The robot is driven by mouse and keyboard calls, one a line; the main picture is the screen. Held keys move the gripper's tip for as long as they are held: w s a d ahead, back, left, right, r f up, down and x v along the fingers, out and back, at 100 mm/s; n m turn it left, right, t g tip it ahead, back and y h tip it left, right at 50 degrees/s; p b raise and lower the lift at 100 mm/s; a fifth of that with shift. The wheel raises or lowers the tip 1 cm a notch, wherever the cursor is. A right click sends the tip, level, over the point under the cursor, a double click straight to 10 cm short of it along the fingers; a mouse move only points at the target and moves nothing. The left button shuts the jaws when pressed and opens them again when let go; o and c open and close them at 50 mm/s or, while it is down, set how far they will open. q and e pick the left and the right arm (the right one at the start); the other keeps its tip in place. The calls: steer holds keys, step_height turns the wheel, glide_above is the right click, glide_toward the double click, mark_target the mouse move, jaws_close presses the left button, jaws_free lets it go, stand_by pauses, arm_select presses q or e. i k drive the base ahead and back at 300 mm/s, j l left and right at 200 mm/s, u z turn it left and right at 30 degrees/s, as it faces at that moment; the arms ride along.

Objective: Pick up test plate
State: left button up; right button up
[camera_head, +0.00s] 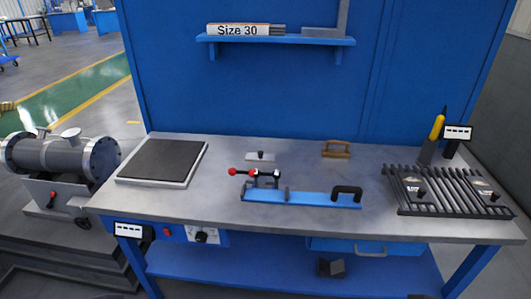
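No label I can read says test plate, so I cannot tell for sure which item it is. A small light plate with a black knob (260,156) lies at the back middle of the workbench. Two pale plates with black knobs, a left one (412,184) and a right one (486,188), lie on a dark slatted rack (450,206) at the right. A large dark square plate with a light rim (162,160) lies at the left. Neither of my grippers is in view.
A blue fixture with a black handle (300,198) and red-knobbed levers sits mid-bench. A wooden-coloured handled block (336,149) is behind it. A yellow-handled tool (436,128) stands at back right. The flanged shell (62,156) stands left of the bench. The front bench strip is clear.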

mark_target(260, 157)
steer(key=i+l+u, duration=0.8)
steer(key=l, duration=0.15)
steer(key=k, duration=0.05)
